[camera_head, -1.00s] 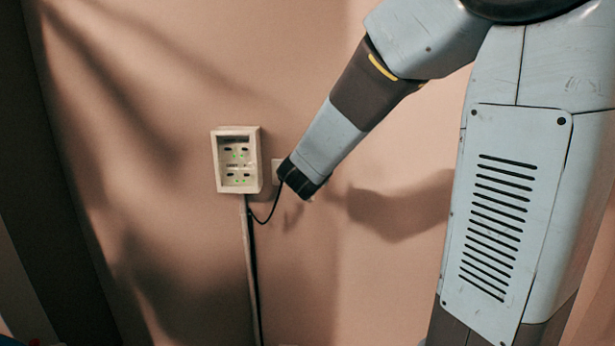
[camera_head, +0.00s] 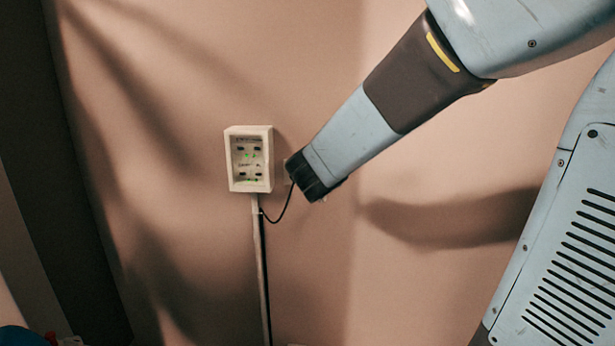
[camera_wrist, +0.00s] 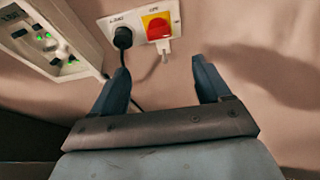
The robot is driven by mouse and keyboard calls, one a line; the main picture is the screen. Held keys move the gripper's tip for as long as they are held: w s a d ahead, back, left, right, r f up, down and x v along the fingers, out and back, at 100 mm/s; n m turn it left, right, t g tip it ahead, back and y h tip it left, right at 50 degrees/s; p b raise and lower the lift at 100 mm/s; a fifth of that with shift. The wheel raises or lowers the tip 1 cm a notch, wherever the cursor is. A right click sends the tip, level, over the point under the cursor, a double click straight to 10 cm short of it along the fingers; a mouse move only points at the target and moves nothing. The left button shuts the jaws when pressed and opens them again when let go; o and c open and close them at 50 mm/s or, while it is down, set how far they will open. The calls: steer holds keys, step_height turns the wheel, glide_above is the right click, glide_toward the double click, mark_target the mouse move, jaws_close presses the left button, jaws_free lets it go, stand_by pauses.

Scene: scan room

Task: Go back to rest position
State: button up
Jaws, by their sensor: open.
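My gripper (camera_wrist: 159,67) is open, with two blue fingers apart and nothing between them. The wrist view shows it pointing at a white wall plate (camera_wrist: 140,22). The plate has a black plug (camera_wrist: 123,38) on its left and a red switch on a yellow square (camera_wrist: 157,25) on its right. A white plug (camera_wrist: 164,46) sits under the switch. In the head view my forearm reaches down-left to the wall, and my dark wrist (camera_head: 316,176) hides most of the plate. The fingers cannot be made out there.
A white wall box (camera_head: 249,158) with green lights is left of my wrist; it also shows in the wrist view (camera_wrist: 50,40). A conduit (camera_head: 261,270) runs down below it. A black cable (camera_head: 283,212) hangs between conduit and wrist area. The wall to the right looks clear.

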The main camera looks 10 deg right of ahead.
steer(key=s+d+r+m+g+h, duration=0.1)
steer(key=s+d+m+g, duration=0.2)
steer(key=s+d+m, duration=0.35)
steer(key=s+d+m+g+h, duration=0.1)
steer(key=s+d+m+g, duration=0.15)
steer(key=s+m, duration=0.7)
steer(key=s+a+m+g+y, duration=0.1)
steer(key=s+a+m+y, duration=0.1)
steer(key=m, duration=0.6)
steer(key=s+a+m+y, duration=0.3)
steer(key=s+m, duration=0.3)
steer(key=m, duration=0.2)
steer(key=shift+s+f+g+y, duration=0.3)
steer(key=shift+f+g+y, duration=0.05)
steer(key=shift+y, duration=0.25)
